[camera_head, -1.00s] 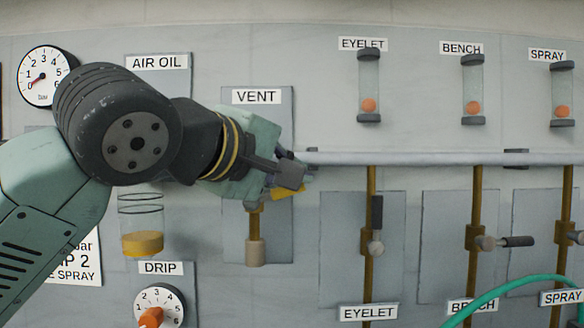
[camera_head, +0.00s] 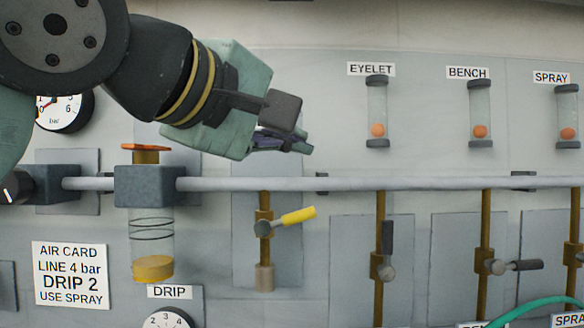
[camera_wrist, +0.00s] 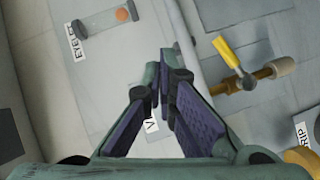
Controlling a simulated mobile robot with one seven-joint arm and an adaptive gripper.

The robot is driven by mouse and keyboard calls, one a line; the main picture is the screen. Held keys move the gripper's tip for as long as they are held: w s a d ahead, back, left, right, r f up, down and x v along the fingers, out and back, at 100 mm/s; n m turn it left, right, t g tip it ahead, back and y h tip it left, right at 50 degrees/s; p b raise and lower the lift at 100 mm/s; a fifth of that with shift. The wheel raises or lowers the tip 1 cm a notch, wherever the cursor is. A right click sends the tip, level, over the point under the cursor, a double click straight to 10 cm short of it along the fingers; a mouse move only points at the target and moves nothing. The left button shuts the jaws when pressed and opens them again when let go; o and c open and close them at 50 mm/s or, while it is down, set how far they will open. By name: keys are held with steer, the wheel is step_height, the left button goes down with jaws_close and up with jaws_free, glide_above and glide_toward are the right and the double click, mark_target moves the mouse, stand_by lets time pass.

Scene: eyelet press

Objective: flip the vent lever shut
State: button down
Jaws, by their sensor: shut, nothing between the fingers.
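The vent lever (camera_head: 298,216) has a yellow handle that points right and tilts slightly up, across its upright brass pipe, from a grey pivot. Its handle also shows in the wrist view (camera_wrist: 226,52), upper right, clear of the fingers. My gripper (camera_head: 303,147) is shut and empty. It is above the lever and above the grey horizontal pipe, apart from both. In the wrist view the fingertips (camera_wrist: 172,66) meet left of the lever. My gripper and arm hide the VENT label in the head view; part of a label shows between the fingers in the wrist view.
The grey horizontal pipe (camera_head: 340,184) runs between my gripper and the lever. To the right are the eyelet lever (camera_head: 387,240), black and upright, and the bench lever (camera_head: 515,266), lying sideways. The drip unit (camera_head: 150,186) stands left. A green hose (camera_head: 535,308) crosses the lower right.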

steer(key=s+r, duration=0.1)
steer(key=s, duration=0.1)
steer(key=shift+s+a+r, duration=0.3)
steer(key=shift+a+r, duration=0.05)
steer(key=shift+a, duration=0.05)
stand_by(0.3)
